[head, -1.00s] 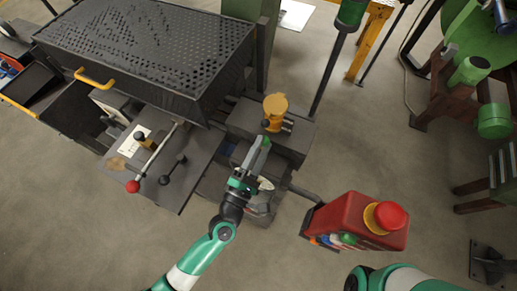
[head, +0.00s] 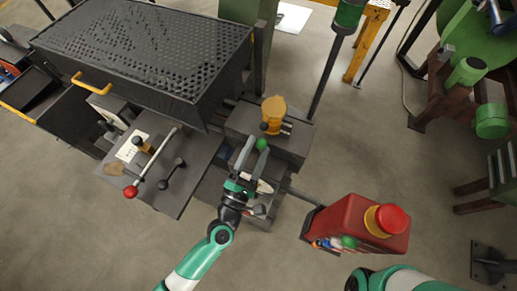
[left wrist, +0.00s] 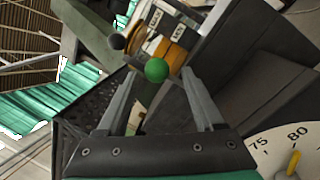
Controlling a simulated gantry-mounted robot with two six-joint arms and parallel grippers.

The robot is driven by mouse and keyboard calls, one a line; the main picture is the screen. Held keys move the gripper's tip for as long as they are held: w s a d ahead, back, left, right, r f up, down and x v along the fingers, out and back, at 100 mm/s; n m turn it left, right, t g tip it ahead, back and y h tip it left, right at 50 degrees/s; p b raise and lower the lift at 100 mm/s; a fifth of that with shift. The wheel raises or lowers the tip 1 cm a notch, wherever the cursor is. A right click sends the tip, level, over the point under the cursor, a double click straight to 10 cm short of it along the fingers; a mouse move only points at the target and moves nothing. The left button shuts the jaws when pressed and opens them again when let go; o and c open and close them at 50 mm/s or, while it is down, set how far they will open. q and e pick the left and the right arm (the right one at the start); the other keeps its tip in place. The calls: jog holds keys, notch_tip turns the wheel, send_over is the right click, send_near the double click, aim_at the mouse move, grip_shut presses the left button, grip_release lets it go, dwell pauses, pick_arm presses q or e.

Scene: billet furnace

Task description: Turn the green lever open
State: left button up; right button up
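The green lever shows as a round green knob (head: 261,144) in the head view, in front of the yellow-topped unit on the dark machine block. In the left wrist view the green knob (left wrist: 157,70) lies between the lines of the two fingers, near their tips. Its stem is mostly hidden. My left gripper (head: 257,150) is open, its fingers pointing at the knob. In the left wrist view the gripper (left wrist: 158,84) has a clear gap between its fingers, with nothing held. I cannot tell whether a finger touches the knob. My right gripper is out of view.
A yellow-topped unit (head: 274,110) with a black knob (left wrist: 117,42) stands just behind the green knob. A red-knobbed lever (head: 131,192) is on the panel to the left. A dial gauge (left wrist: 291,146) sits at lower right. A red container (head: 350,222) stands right.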

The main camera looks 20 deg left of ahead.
pick_arm(q)
jog(key=shift+s+r, duration=0.1)
jog(key=shift+r, duration=0.05)
jog(key=s+f, duration=0.2)
jog(key=s, duration=0.9)
jog(key=shift+a+f, duration=0.15)
jog(key=shift+a, duration=0.1)
